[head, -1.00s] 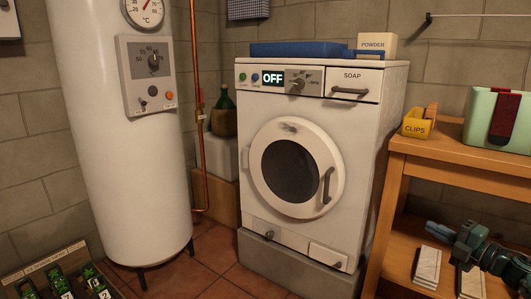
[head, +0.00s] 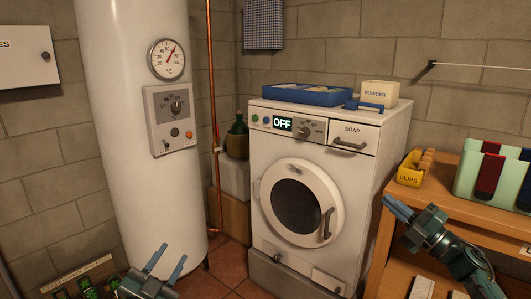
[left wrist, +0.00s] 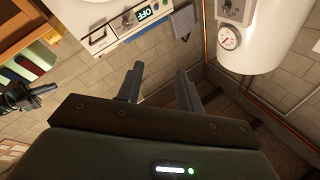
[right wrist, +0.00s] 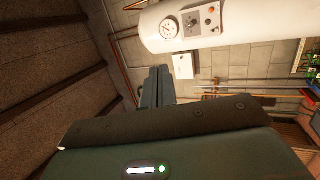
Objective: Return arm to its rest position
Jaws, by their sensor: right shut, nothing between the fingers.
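My left gripper (head: 167,262) is at the bottom of the head view, in front of the foot of the white boiler. Its two fingers stand apart with nothing between them; they also show apart in the left wrist view (left wrist: 160,88). My right gripper (head: 394,207) is at the right of the head view, in front of the wooden shelf's left edge and right of the washing machine (head: 343,208). Its fingers are together and empty, as in the right wrist view (right wrist: 157,85).
The white boiler (head: 135,120) stands left of the washing machine, with a copper pipe (head: 211,110) between them. The wooden shelf (head: 455,185) bears a yellow clips box (head: 409,178) and a green container (head: 466,178). A blue tray (head: 305,96) and powder box (head: 376,94) sit on the machine.

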